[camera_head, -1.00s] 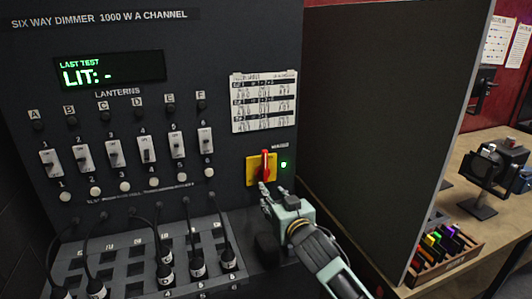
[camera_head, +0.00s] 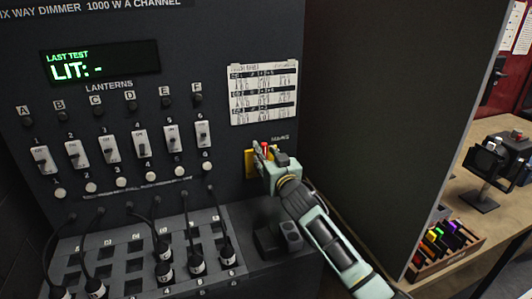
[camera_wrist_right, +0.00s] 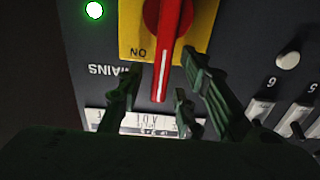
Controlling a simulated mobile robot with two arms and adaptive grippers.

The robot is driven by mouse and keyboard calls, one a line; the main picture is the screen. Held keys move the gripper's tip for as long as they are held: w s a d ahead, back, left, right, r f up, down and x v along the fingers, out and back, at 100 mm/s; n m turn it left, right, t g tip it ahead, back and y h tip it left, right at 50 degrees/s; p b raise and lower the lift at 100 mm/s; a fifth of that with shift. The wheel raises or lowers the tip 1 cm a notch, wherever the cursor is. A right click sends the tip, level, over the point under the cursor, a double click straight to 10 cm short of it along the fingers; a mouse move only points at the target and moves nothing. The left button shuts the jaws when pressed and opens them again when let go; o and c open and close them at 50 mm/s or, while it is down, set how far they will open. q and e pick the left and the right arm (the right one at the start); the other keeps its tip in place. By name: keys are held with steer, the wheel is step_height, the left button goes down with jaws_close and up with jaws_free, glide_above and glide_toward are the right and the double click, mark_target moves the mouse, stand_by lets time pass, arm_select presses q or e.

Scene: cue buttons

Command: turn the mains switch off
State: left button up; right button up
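The mains switch is a red handle (camera_wrist_right: 163,60) on a yellow plate (camera_wrist_right: 205,18). Its handle stands vertical, with the ON label beside it. A green lamp (camera_wrist_right: 94,10) next to it is lit. In the head view the yellow plate (camera_head: 249,165) is mostly covered by my right gripper (camera_head: 267,155). In the right wrist view my right gripper (camera_wrist_right: 162,75) is open, with its fingers on either side of the handle's lower part and visible gaps between. My left gripper is not in view.
The dimmer panel (camera_head: 220,20) carries a display (camera_head: 100,62), lantern sliders (camera_head: 108,149) and a label card (camera_head: 263,92). Plugs on cables (camera_head: 196,262) sit below. A dark upright board (camera_head: 375,110) stands close right of my arm. Dark blocks (camera_head: 291,237) lie under it.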

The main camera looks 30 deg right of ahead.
steer(key=c, duration=0.6)
jaws_close()
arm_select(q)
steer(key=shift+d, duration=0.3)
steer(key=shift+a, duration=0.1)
